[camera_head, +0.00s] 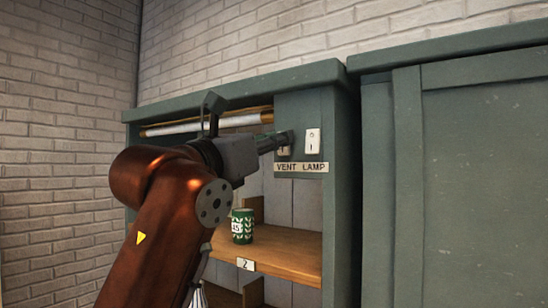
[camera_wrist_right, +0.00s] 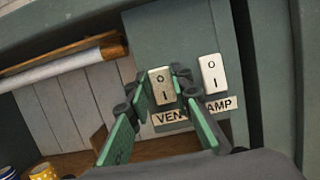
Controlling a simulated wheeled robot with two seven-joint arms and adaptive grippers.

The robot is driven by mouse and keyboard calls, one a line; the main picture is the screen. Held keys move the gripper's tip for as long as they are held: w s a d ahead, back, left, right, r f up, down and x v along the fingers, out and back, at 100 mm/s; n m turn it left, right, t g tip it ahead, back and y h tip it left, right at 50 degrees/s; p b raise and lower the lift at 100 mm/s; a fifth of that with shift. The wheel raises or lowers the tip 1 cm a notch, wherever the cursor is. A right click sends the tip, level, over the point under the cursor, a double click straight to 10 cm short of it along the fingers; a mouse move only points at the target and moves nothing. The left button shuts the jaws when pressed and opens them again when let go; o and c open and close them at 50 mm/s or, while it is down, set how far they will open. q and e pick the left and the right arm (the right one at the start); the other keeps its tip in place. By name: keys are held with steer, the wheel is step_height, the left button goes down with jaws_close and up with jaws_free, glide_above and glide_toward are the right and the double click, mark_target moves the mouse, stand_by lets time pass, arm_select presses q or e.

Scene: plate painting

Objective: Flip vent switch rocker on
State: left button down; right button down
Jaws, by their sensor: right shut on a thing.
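The vent switch rocker (camera_wrist_right: 161,88) is a small pale rocker marked O and I, on the green cabinet panel above the left part of the VENT LAMP label (camera_head: 301,168). In the head view it is mostly hidden behind my right gripper (camera_head: 284,141). In the wrist view the green-padded fingers of my right gripper (camera_wrist_right: 164,80) stand on either side of the vent switch, shut on it. A second, matching lamp switch (camera_head: 313,141) sits just to the right and shows also in the wrist view (camera_wrist_right: 212,73). My left gripper is not in view.
A green patterned cup (camera_head: 242,226) stands on the wooden shelf (camera_head: 285,250) below. A white roll (camera_head: 190,127) hangs under the cabinet top to the left. A closed green cabinet (camera_head: 480,180) is at the right.

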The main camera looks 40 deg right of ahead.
stand_by(0.4)
steer(key=c, duration=1.7)
jaws_free()
steer(key=v, duration=1.2)
steer(key=shift+f, duration=0.25)
